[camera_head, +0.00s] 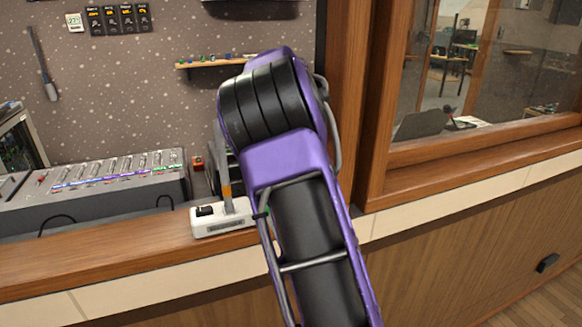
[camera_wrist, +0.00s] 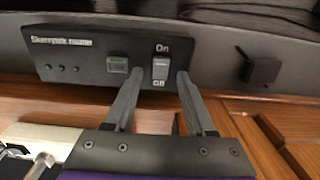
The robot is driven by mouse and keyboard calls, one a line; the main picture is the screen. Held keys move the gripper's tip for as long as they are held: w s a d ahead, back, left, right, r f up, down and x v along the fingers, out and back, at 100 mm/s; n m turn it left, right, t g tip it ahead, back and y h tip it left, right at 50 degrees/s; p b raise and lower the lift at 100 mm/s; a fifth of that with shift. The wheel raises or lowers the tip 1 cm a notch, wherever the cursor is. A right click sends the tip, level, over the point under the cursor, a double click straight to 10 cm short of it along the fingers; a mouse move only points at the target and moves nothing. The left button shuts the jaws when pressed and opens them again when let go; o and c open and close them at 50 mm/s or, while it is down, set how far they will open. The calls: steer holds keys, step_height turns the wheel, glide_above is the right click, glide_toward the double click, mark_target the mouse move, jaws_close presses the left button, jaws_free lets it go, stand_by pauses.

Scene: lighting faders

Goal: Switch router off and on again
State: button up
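The black router (camera_wrist: 85,85) fills the upper left and middle of the wrist view. Its front has small green lights (camera_wrist: 60,68), a square button with a green mark (camera_wrist: 117,64) and a pale rocker switch (camera_wrist: 161,69) labelled On above and Off below. My gripper (camera_wrist: 159,75) is open and empty, with one fingertip on each side of the switch, close to the router's front. I cannot tell whether the tips touch it. In the head view my purple arm hides the gripper and most or all of the router.
A white power strip (camera_head: 222,228) lies on the wooden ledge (camera_head: 130,255) beside my arm. A grey fader console (camera_head: 100,195) stands to the left. A window (camera_head: 480,70) is at the right. A small black block (camera_wrist: 260,70) is right of the router.

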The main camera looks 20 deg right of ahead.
jaws_close()
steer(key=shift+w, duration=0.1)
steer(key=shift+w+g, duration=0.15)
steer(key=shift+g, duration=0.55)
steer(key=shift+r, duration=0.1)
steer(key=shift+o, duration=0.2)
jaws_free()
steer(key=shift+r, duration=0.1)
